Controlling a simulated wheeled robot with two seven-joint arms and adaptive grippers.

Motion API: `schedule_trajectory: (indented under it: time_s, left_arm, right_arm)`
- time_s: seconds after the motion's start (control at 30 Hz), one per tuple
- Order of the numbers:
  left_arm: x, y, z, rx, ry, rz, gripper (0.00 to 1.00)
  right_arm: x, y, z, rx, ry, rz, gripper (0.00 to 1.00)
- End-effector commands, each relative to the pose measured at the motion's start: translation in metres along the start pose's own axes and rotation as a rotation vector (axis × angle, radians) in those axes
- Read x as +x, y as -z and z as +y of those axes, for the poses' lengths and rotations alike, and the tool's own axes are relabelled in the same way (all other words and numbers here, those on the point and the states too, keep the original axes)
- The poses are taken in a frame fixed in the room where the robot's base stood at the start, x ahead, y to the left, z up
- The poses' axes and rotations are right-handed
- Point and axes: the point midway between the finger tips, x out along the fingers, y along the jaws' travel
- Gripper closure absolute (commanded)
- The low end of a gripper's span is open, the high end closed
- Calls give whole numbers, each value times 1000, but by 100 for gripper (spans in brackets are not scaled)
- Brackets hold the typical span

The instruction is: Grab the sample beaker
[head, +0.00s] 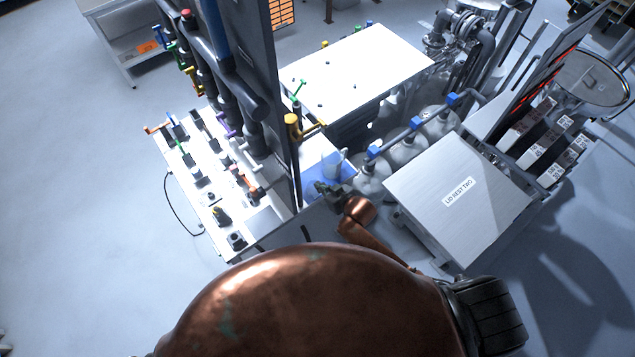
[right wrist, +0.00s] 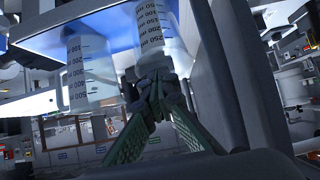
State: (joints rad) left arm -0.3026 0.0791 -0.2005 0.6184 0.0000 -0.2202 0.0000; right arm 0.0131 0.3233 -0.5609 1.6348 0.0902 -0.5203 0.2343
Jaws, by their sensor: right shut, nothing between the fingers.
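The sample beaker (head: 332,165) is a clear vessel standing on a blue mat (head: 318,172) beside the dark upright panel. In the right wrist view two clear vessels with black graduation marks show. The wider one at left (right wrist: 88,72) looks like the beaker; a narrower one (right wrist: 150,28) stands beside it, just beyond my fingertips. My right gripper (head: 325,188) is just in front of the mat, on the near side of the beaker. In the right wrist view its green-padded fingers (right wrist: 152,88) are together and empty. Contact with either vessel cannot be told. My left gripper is not in view.
The dark upright panel (head: 280,110) stands close on the left of the beaker. A pipe with blue fittings (head: 415,124) runs over pale rounded vessels (head: 407,150) at right. A white bench (head: 205,190) with small valves stands left.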

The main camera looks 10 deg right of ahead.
Motion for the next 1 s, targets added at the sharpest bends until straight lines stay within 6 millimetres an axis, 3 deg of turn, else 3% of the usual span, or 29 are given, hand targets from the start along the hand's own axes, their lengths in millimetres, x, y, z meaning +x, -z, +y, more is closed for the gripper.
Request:
schedule_trajectory:
  time_s: [0.3,0.7,1.0]
  left_arm:
    - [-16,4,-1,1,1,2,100]
    - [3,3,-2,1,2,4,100]
    - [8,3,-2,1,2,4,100]
  right_arm:
    - [-6,6,-1,1,0,-4,100]
    - [-74,-45,-1,-1,0,0,100]
    - [-100,-60,-1,1,-2,7,100]
